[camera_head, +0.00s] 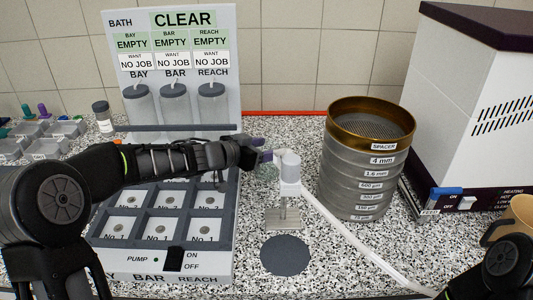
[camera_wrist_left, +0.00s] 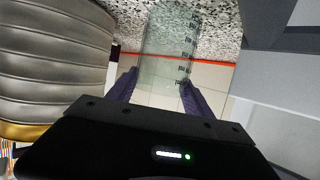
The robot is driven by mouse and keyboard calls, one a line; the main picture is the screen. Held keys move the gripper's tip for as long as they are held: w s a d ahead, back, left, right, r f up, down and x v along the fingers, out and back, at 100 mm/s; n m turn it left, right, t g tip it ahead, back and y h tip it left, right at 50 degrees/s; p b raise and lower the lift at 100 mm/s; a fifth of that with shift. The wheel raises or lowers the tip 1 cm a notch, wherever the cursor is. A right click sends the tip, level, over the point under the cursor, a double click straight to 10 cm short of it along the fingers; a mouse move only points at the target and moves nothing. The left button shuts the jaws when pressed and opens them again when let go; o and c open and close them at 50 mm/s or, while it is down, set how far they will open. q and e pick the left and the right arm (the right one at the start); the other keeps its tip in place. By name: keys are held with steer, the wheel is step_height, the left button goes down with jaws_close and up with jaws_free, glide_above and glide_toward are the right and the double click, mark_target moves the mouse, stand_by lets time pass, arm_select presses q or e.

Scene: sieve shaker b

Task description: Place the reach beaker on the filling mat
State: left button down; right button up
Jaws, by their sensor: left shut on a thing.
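My left gripper (camera_head: 262,155) reaches in from the left and is shut on a clear glass beaker (camera_head: 267,172). In the left wrist view the purple fingers (camera_wrist_left: 157,90) are on either side of the beaker (camera_wrist_left: 165,50), which has dark graduation marks and looks empty. The beaker is beside the white pump head, above the table. The round dark grey mat (camera_head: 285,256) lies bare on the counter, in front of and below the beaker. I cannot read a label on the beaker. Part of my right arm shows at the lower right; its gripper is out of view.
A white pump (camera_head: 290,172) on a small metal stand (camera_head: 282,219) is behind the mat, with a white hose (camera_head: 350,240) running right. A sieve stack (camera_head: 358,165) stands to the right. The bath unit with a rack (camera_head: 232,215) is left of the mat.

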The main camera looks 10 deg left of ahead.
arm_select(q)
step_height(320, 180, up, 7)
steer(key=p, duration=0.3)
steer(key=shift+r, duration=0.15)
stand_by(0.5)
